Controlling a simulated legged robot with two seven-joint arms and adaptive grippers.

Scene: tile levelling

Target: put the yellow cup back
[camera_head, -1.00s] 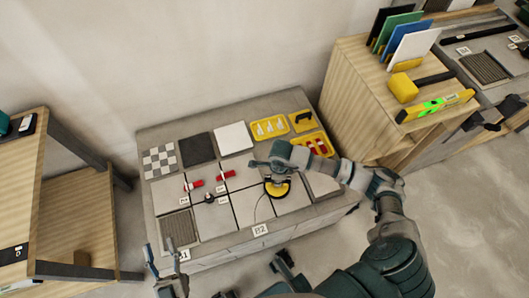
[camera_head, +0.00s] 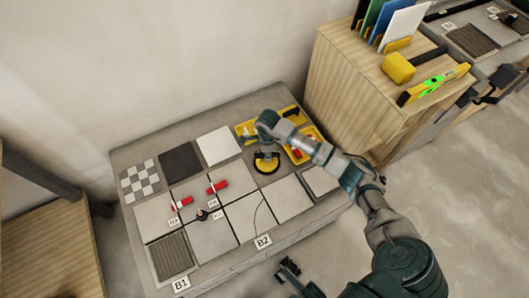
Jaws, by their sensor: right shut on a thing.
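The yellow cup (camera_head: 266,166), a round yellow suction cup with a black handle, is at the right part of the low grey bench. My right gripper (camera_head: 266,154) is shut on its handle from above, partly hidden by its own wrist. The cup is over a bare grey patch behind the tiles and left of the yellow trays; I cannot tell whether it touches the bench.
A yellow tray (camera_head: 315,132) with red pieces lies right of the cup, partly behind my arm. Tiles, including a cracked one (camera_head: 248,217), and two red-handled tools (camera_head: 217,187) lie in front. A wooden cabinet (camera_head: 340,80) stands at right.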

